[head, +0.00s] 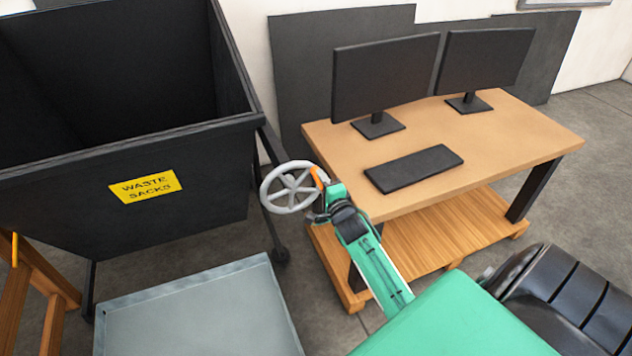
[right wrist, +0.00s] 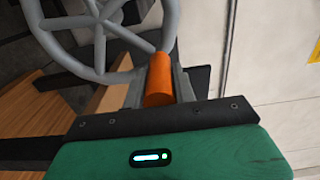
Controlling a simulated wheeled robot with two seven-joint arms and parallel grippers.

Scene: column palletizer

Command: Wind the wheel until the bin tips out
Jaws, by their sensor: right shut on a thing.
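The black bin (head: 60,190) with a yellow "WASTE SACKS" label (head: 145,187) fills the left of the head view. Its rim looks close to level. A grey spoked wheel (head: 291,187) is mounted at its right side. The wheel has an orange handle (head: 317,176) on its right rim. My right gripper (head: 322,188) is at that handle. In the right wrist view the orange handle (right wrist: 159,80) stands between the fingers, which are shut on it, and the wheel (right wrist: 100,35) is beyond. My left gripper is not in view.
A wooden desk (head: 500,150) with two monitors (head: 385,75) and a keyboard (head: 413,168) stands right of the wheel. A grey metal surface (head: 200,315) lies below the bin. A wooden frame (head: 40,290) is at lower left.

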